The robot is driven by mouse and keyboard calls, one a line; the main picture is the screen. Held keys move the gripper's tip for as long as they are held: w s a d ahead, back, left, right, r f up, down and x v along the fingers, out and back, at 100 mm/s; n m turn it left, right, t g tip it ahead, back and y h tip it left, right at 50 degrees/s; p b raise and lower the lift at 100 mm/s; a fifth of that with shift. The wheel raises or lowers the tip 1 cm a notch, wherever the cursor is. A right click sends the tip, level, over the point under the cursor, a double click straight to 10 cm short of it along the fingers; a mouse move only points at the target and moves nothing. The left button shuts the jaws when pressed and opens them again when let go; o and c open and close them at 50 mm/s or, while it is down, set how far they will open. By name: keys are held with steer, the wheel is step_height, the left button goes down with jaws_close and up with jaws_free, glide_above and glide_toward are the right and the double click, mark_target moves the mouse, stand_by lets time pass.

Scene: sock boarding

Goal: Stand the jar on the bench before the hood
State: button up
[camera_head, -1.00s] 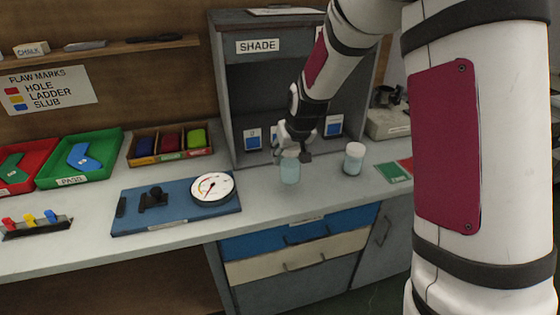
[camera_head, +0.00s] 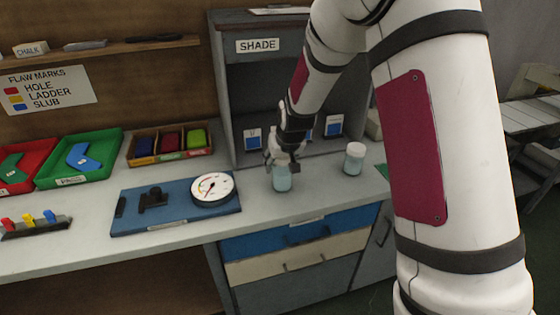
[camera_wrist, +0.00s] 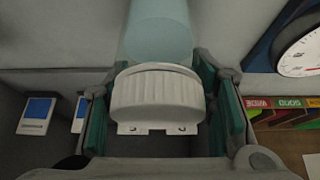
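A jar (camera_head: 282,181) with pale blue-green glass is in my gripper (camera_head: 283,163), in front of the grey hood marked SHADE (camera_head: 225,120). In the wrist view its ribbed white lid (camera_wrist: 158,98) lies between the green-padded fingers (camera_wrist: 160,110), which close on its sides. The jar hangs upright, at or just above the bench (camera_head: 265,212); I cannot tell whether its base touches. In the head view my gripper hides its lid.
A second, white-lidded jar (camera_head: 354,159) stands on the bench to the right. A blue board with a dial gauge (camera_head: 212,188) lies to the left. Cards (camera_head: 333,126) stand inside the hood. The bench's front edge is close to the held jar.

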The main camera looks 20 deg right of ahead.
steer(key=shift+o, duration=1.1)
steer(key=shift+r, duration=0.1)
steer(key=shift+s+r, duration=0.15)
steer(key=shift+r, duration=0.2)
steer(key=p+v, duration=0.1)
steer(key=v, duration=1.1)
steer(key=s+r+g, duration=0.1)
steer(key=s+r, duration=0.3)
steer(key=s, duration=0.5)
steer(key=s+r+g, duration=0.1)
steer(key=s+r, duration=0.3)
steer(key=s, duration=0.5)
steer(key=s+g, duration=0.1)
steer(key=s, duration=1.7)
steer(key=shift+s+a, duration=0.2)
